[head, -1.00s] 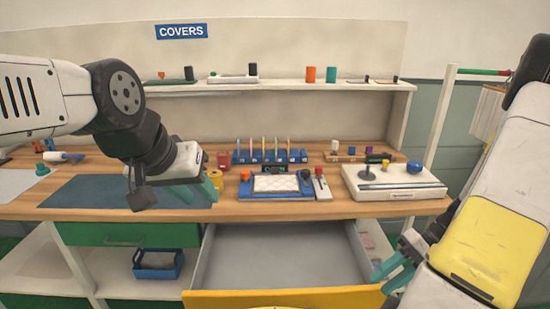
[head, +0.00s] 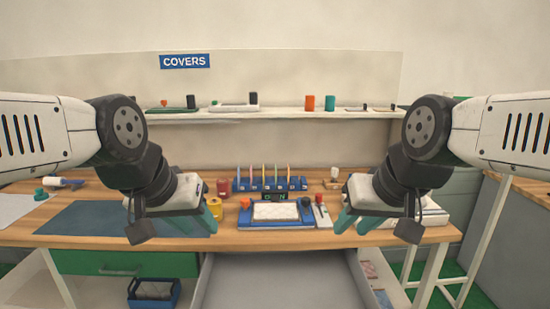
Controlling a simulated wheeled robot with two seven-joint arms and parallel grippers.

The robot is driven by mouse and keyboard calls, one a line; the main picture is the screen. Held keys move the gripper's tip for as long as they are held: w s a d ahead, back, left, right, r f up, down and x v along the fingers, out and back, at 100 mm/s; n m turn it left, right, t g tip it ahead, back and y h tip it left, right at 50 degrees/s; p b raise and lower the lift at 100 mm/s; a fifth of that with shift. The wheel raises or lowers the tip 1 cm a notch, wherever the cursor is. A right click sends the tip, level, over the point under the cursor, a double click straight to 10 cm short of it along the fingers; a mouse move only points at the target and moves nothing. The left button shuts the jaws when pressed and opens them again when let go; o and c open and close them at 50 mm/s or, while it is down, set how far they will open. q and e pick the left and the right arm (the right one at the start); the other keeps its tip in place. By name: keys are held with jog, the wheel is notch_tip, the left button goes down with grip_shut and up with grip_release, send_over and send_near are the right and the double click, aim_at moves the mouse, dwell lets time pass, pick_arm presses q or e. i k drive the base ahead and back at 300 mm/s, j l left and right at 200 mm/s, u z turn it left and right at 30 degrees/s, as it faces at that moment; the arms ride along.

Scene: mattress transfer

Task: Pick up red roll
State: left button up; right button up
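The red roll (head: 223,187) stands upright on the wooden bench, just behind a yellow roll (head: 215,206). My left gripper (head: 195,222) hangs over the bench just left of and in front of the two rolls. Its teal fingers look spread, with nothing seen between them. My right gripper (head: 358,220) hangs over the right part of the bench, away from the rolls. Its teal fingers also look apart and empty. The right gripper's wrist hides part of the bench behind it.
A blue rack (head: 242,186) with several upright sticks and a blue-framed tray (head: 262,222) are right of the rolls. A dark mat (head: 90,218) lies at left. An open drawer (head: 280,280) juts out below the bench. A shelf (head: 280,114) runs behind.

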aim_at(222, 187)
jog(key=k+j, duration=0.15)
jog(key=j, duration=0.75)
jog(key=k+j, duration=0.1)
jog(key=j, duration=0.45)
jog(key=k+j, duration=0.1)
jog(key=j, duration=0.5)
jog(key=i+j, duration=0.15)
jog(key=j, duration=0.2)
jog(key=i+j+z, duration=0.1)
jog(key=j, duration=0.25)
jog(key=i+j, duration=0.15)
jog(key=j, duration=0.2)
jog(key=i+j, duration=0.1)
jog(key=i, duration=0.4)
jog(key=i+j+z, duration=0.1)
jog(key=i, duration=0.4)
